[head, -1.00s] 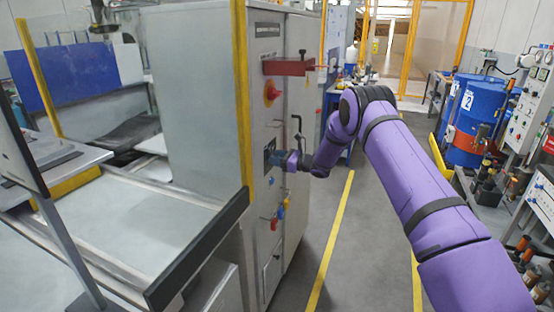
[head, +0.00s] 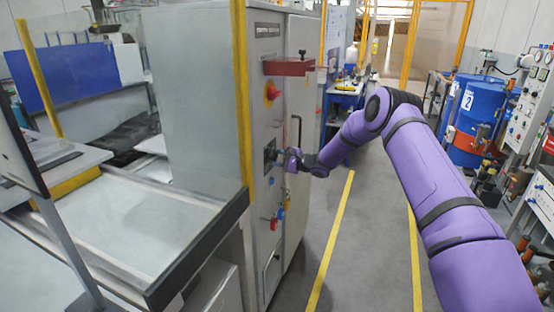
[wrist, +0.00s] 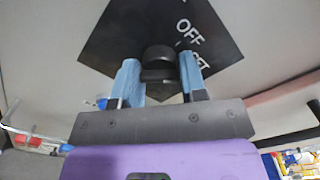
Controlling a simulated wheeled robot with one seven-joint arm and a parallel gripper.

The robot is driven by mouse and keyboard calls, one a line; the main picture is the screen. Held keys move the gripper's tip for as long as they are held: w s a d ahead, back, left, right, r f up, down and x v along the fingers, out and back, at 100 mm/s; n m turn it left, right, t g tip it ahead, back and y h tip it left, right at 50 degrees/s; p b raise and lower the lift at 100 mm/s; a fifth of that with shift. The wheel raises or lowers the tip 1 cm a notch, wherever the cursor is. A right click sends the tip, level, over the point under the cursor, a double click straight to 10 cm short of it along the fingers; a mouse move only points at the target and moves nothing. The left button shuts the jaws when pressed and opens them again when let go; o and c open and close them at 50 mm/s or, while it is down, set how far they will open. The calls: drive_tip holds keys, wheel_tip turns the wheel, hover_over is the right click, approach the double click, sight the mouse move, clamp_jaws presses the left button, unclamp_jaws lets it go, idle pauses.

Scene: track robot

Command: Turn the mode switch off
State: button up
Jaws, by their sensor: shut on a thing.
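The mode switch (wrist: 157,54) is a round black knob with a bar-shaped grip on a dark square plate (wrist: 115,38). The plate reads "OFF" and, partly covered, letters ending in "ET"; it looks tilted in the wrist view. My gripper (wrist: 159,70) has its blue fingers on both sides of the knob, shut on it. In the head view my gripper (head: 278,157) is at the dark switch plate (head: 269,149) on the grey cabinet's narrow front. There the knob is hidden or too small to make out.
A red-orange rotary handle (head: 272,91) and a red bracket (head: 288,67) sit above the switch on the cabinet (head: 264,200). Coloured padlocks (head: 280,214) hang below. A metal conveyor (head: 150,235) stands left. The floor aisle (head: 370,240) at right is clear; blue barrels (head: 478,105) stand beyond it.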

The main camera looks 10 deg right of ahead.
drive_tip(key=n, duration=0.4)
drive_tip(key=shift+n, duration=0.3)
drive_tip(key=n, duration=0.4)
drive_tip(key=shift+n, duration=0.3)
drive_tip(key=o, duration=0.8)
drive_tip(key=shift+o, duration=0.2)
drive_tip(key=shift+d, duration=0.1)
drive_tip(key=v, duration=1)
drive_tip(key=shift+s+d, duration=0.25)
drive_tip(key=shift+d, duration=0.05)
drive_tip(key=shift+r, duration=0.1)
